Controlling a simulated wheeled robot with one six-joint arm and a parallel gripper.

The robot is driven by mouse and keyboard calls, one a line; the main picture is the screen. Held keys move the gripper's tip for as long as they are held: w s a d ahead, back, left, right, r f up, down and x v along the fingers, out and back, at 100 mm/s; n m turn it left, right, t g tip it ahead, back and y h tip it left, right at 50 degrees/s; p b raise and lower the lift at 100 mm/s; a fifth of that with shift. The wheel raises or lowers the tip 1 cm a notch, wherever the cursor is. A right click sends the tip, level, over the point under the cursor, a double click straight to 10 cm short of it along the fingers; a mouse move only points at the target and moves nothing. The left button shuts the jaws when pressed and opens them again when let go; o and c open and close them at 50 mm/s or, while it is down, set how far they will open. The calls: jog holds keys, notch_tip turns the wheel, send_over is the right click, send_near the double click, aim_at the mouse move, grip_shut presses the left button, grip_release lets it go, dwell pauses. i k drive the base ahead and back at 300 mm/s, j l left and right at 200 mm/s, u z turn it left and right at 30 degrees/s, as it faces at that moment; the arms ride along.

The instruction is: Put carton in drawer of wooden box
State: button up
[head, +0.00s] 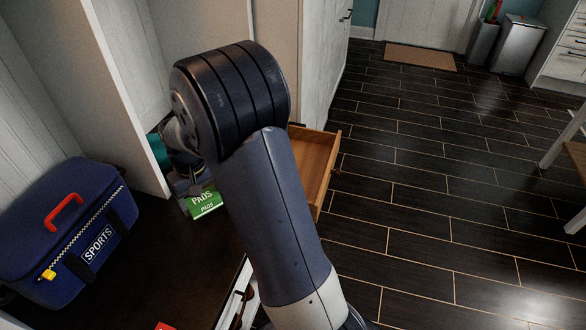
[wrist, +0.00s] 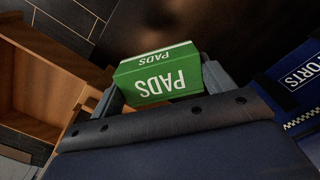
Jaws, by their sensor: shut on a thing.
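The green carton (head: 205,201), marked PADS, is held in my gripper (head: 190,188). In the wrist view the carton (wrist: 160,76) sits between the two grey fingers of my gripper (wrist: 162,84), which touch its sides. In the head view it is just above or at the dark bench, left of the drawer. The open wooden drawer (head: 318,163) juts out to the right behind my arm. Its inside looks empty where I can see it. It also shows at the left of the wrist view (wrist: 68,90). The wooden box body is mostly hidden by my arm.
A blue sports bag (head: 70,235) with a red handle stands on the dark bench (head: 170,265) at left. A white upright panel (head: 125,90) rises behind the bench. A teal thing (head: 158,150) is partly hidden behind my wrist.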

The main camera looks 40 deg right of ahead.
aim_at(305, 172)
jog(key=i+l, duration=0.1)
jog(key=l, duration=2.4)
jog(key=i, duration=0.05)
